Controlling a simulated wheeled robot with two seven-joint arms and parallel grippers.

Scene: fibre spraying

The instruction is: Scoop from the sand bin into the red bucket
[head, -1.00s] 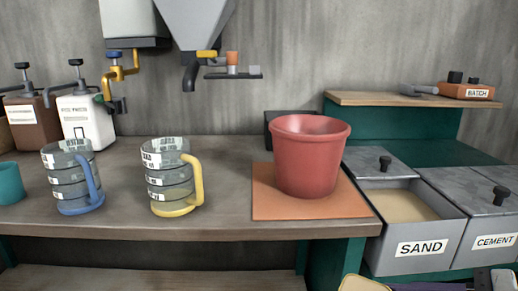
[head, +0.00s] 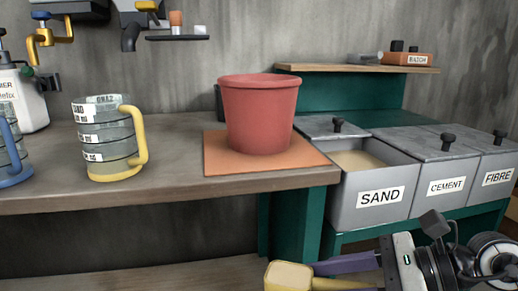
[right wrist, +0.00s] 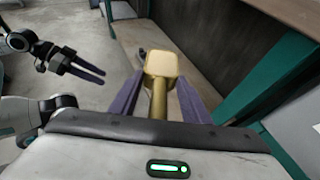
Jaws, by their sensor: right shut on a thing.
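The red bucket (head: 258,118) stands upright on an orange mat (head: 222,160) on the bench. Its inside is hidden from this angle. The sand bin (head: 350,213), labelled SAND, is open at the front with pale sand (head: 357,160) inside. My right gripper (head: 332,270) is at the lower right of the head view, lower in the picture than the sand bin. It is shut on a yellow scoop (head: 288,277), which also shows in the right wrist view (right wrist: 160,64). My left gripper (right wrist: 87,69) shows only in the right wrist view, its fingers apart and empty.
Cement (head: 432,192) and fibre (head: 490,180) bins with closed lids stand right of the sand bin. A measuring jug with a yellow handle (head: 108,150) stands left of the mat. A shelf (head: 350,68) is above the bins. The bench's front edge lies left of the sand bin.

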